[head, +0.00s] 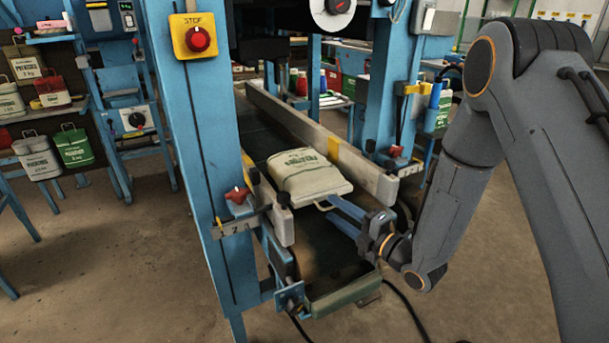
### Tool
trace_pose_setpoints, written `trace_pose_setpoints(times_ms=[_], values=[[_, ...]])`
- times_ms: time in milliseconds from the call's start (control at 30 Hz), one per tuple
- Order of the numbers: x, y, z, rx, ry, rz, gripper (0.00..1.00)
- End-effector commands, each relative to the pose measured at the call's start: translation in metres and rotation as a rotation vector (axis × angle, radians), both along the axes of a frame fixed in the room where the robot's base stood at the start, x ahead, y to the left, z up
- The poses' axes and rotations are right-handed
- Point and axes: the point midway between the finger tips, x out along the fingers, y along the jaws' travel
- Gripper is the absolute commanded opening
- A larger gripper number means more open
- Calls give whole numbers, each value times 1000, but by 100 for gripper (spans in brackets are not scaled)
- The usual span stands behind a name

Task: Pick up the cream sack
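The cream sack (311,178) with green print lies flat on the conveyor belt (325,257), between its side rails. A small loop handle (322,206) sticks out from its near edge, toward my gripper. My gripper (331,207) reaches in from the right, its two blue fingers spread apart at the sack's near edge. The fingertips are close to the handle, one on either side of it as seen here. I cannot tell whether they touch it. Nothing is held between them.
Blue machine posts (197,130) stand left and right of the belt. The pale rails (374,180) and red clamp knobs (238,195) are close to the sack. A red stop button (199,39) is on the left post.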

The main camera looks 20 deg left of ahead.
Motion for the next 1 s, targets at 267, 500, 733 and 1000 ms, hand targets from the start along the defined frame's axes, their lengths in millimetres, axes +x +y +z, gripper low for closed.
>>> trace_pose_setpoints(times_ms=[267,500,733,1000], values=[[16,35,1,0,0,2,38],[21,43,0,0,1,1,38],[21,43,0,0,1,0,17],[21,42,0,0,1,0,0]])
